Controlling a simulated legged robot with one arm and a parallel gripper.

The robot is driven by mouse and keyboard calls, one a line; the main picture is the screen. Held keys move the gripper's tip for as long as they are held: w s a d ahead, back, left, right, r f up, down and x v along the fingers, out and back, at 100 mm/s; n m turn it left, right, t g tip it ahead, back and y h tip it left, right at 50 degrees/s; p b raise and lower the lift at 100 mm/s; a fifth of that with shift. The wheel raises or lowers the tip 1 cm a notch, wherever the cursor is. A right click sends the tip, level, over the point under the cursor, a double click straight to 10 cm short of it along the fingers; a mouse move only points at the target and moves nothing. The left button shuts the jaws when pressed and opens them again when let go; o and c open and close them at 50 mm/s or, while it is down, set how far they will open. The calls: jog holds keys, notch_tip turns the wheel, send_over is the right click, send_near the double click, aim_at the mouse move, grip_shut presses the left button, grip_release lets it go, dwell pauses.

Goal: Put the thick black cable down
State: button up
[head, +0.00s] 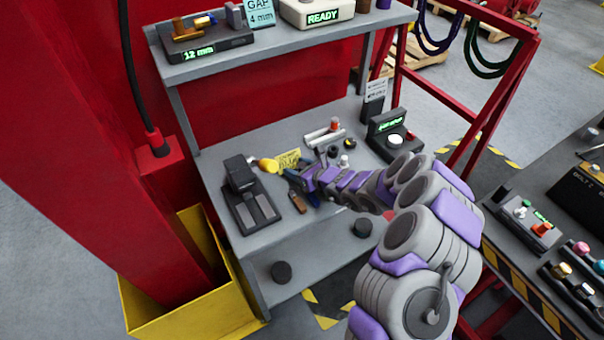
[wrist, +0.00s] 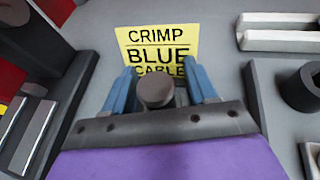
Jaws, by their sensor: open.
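My gripper (head: 300,185) reaches low over the grey bench on the red stand. In the wrist view its two blue fingers (wrist: 163,72) are apart. A short dark round-ended piece (wrist: 157,91) shows between them, near the palm. I cannot tell whether it is the thick black cable's end or part of the gripper. No clear length of loose thick black cable shows on the bench. A yellow card reading "CRIMP BLUE CABLE" (wrist: 157,45) lies just beyond the fingertips; it also shows in the head view (head: 288,160).
A black device (head: 245,190) with a yellow-tipped part (head: 265,165) stands left of my gripper. A white channel (head: 325,136) and small round parts lie to its right. A black box with a green display (head: 392,130) stands at the right. A shelf (head: 280,55) overhangs the bench's back.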

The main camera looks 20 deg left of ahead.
jog(key=shift+c, duration=0.2)
grip_shut()
dwell(0.4)
jog(key=shift+r, duration=0.1)
